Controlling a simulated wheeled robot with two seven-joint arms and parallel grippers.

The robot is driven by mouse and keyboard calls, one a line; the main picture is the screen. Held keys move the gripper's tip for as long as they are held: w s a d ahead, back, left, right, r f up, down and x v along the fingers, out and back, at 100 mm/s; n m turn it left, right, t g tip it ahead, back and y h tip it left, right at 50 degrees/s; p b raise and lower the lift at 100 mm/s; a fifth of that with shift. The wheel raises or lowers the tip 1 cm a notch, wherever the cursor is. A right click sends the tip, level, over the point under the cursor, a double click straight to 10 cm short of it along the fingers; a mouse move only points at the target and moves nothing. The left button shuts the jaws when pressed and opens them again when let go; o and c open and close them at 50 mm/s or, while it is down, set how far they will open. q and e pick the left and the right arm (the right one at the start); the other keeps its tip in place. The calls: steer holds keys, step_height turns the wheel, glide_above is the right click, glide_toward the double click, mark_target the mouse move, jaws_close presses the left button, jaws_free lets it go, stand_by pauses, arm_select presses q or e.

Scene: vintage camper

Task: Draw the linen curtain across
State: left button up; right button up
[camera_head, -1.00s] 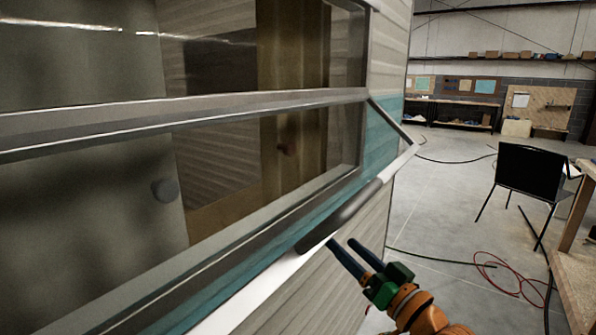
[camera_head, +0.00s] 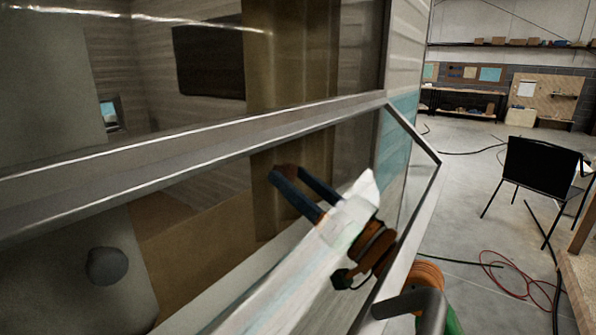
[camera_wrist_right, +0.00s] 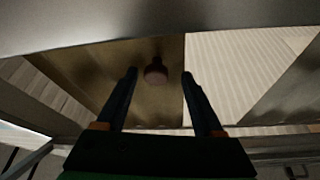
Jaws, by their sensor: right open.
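A mustard-brown hanging panel (camera_head: 292,60), which looks like the linen curtain, hangs at the right inside the camper window. It fills the middle of the right wrist view (camera_wrist_right: 105,65), with a round reddish-brown knob (camera_wrist_right: 155,73) on it. My right gripper (camera_head: 291,176) reaches in at the lower window, its dark blue fingers pointing at the panel. In the wrist view the open fingers stand on either side of the knob; I cannot tell whether they touch it. The knob is mostly hidden by the fingers in the head view. My left gripper is out of view.
The tilted-out window sash has a metal rail (camera_head: 200,150), a side strut (camera_head: 415,135) and a grey handle (camera_head: 408,303) close to my right arm. A round grey knob (camera_head: 108,266) is at lower left. A black chair (camera_head: 540,170) stands outside on open floor.

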steer(key=shift+w+d+f, duration=0.1)
steer(key=shift+w+f, duration=0.1)
steer(key=shift+w, duration=0.25)
steer(key=shift+s+r, duration=0.15)
steer(key=shift+s, duration=0.1)
steer(key=c, duration=0.6)
jaws_close()
